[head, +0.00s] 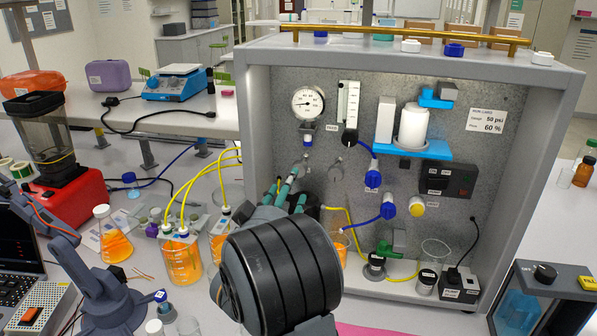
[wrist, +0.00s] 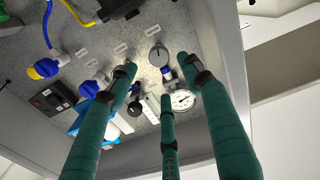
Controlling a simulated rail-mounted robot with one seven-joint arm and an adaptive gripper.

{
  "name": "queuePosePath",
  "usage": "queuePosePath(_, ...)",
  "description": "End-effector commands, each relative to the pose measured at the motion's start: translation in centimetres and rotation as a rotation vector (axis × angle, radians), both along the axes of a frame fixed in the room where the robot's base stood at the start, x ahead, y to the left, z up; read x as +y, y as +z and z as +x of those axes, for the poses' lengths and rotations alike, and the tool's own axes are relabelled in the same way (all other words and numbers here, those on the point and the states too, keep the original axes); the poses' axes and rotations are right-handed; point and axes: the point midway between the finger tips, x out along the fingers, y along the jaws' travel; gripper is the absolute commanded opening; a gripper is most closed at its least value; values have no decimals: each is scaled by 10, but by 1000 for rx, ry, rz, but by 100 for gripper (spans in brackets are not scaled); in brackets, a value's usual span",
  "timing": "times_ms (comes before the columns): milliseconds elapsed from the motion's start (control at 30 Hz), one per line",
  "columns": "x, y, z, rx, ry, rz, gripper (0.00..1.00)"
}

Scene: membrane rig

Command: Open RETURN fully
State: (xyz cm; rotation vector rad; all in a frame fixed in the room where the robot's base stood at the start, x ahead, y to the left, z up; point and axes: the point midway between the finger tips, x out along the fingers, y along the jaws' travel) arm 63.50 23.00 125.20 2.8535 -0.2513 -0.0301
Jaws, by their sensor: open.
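My gripper (head: 296,180) has green fingers, spread apart and empty, pointing at the panel of the membrane rig (head: 258,110). In the wrist view the panel appears upside down, and my gripper (wrist: 160,78) has a grey round knob (wrist: 157,55) between and beyond its fingertips. Blue valve knobs (head: 372,178) (head: 388,207) sit further right. The label RETURN is not legible, so I cannot tell which valve bears it. My arm hides the lower left panel.
A pressure gauge (head: 308,102) and a flowmeter (head: 348,104) are close above the fingers. Beakers of orange liquid (head: 183,262) with yellow tubing (head: 188,185) stand left of my arm. The rig's side walls and top bar (head: 400,36) frame the panel.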

Motion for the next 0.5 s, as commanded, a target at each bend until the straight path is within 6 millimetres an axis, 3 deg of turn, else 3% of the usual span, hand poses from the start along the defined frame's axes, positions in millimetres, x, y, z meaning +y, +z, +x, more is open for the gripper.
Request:
queuePosePath(233,-3,1,13,-19,-3,130,50)
queuePosePath(500,-12,3,61,-17,-3,125,50)
